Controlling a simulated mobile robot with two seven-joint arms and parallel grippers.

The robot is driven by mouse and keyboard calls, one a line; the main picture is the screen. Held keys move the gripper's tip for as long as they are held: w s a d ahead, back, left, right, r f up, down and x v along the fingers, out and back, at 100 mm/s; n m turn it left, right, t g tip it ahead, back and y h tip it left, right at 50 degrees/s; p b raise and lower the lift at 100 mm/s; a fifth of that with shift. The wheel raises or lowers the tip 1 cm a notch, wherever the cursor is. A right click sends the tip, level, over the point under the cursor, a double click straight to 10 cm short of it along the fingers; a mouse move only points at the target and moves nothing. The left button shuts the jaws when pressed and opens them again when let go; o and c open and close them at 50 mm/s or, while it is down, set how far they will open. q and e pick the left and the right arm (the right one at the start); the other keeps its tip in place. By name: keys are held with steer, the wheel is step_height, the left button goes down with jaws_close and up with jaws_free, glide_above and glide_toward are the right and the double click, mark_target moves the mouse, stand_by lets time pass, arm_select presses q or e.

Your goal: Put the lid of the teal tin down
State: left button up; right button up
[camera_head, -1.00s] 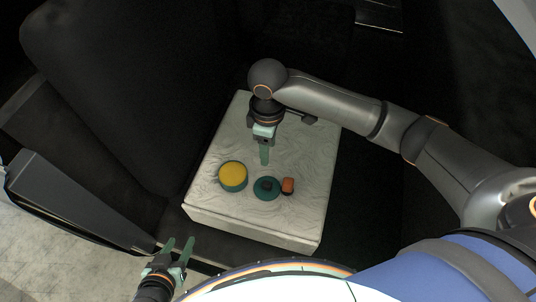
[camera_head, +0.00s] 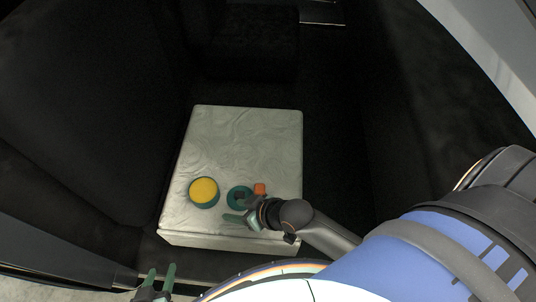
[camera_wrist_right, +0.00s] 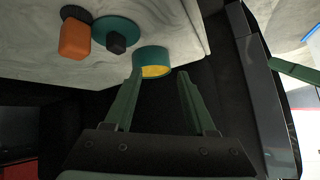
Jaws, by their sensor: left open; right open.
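The teal tin (camera_head: 204,192) stands on the pale block with its yellow inside showing; it also shows in the right wrist view (camera_wrist_right: 152,62). Its teal lid (camera_head: 238,198), with a dark knob, lies on the block to the right of the tin; the right wrist view shows it too (camera_wrist_right: 112,29). My right gripper (camera_head: 236,219) is open and empty, near the front edge of the block, just in front of the lid in the picture. My left gripper (camera_head: 160,274) is open and empty at the bottom, off the block.
A small orange object with a dark part (camera_head: 260,189) lies right beside the lid. The pale marbled block (camera_head: 240,135) is bare across its back half. Dark seat-like surfaces surround it.

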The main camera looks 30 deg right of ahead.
steer(key=s+d, duration=0.1)
steer(key=d, duration=0.1)
steer(key=s+d+f+m+t+h, duration=0.1)
steer(key=s+d, duration=0.1)
steer(key=s+d+h, duration=0.1)
steer(key=s+d, duration=0.1)
steer(key=shift+s+f+t, duration=0.1)
steer(key=shift+f+t, duration=0.2)
steer(key=shift+f, duration=0.1)
